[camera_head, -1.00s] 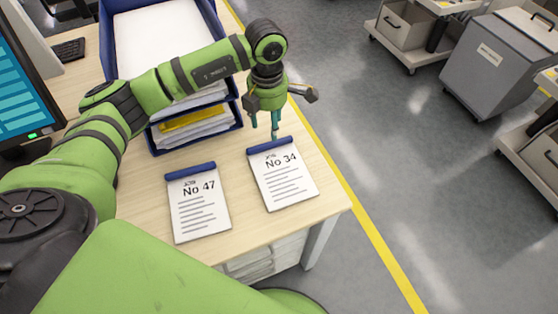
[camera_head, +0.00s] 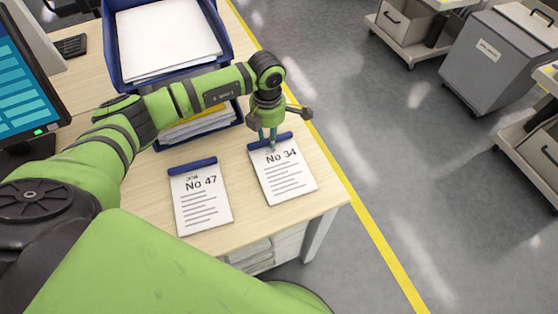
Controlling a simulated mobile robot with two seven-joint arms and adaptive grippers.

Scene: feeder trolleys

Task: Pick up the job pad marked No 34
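The job pad No 34 (camera_head: 284,178) lies flat on the wooden desk, near its right edge. It is a white sheet with a dark blue binding strip along its far end. My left gripper (camera_head: 268,143) points down at that strip, its teal fingertips at or just over it. The fingers are close together with a narrow gap, and I cannot tell whether they grip the strip. A similar pad, No 47 (camera_head: 202,203), lies flat to the left, apart from No 34. My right gripper is not in view.
Blue stacked paper trays (camera_head: 226,40) stand behind my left forearm on the desk (camera_head: 240,225). A monitor (camera_head: 25,90) and a keyboard (camera_head: 71,46) are at the left. Right of the desk are a yellow floor line (camera_head: 375,235), open floor, a grey bin (camera_head: 495,65) and trolleys.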

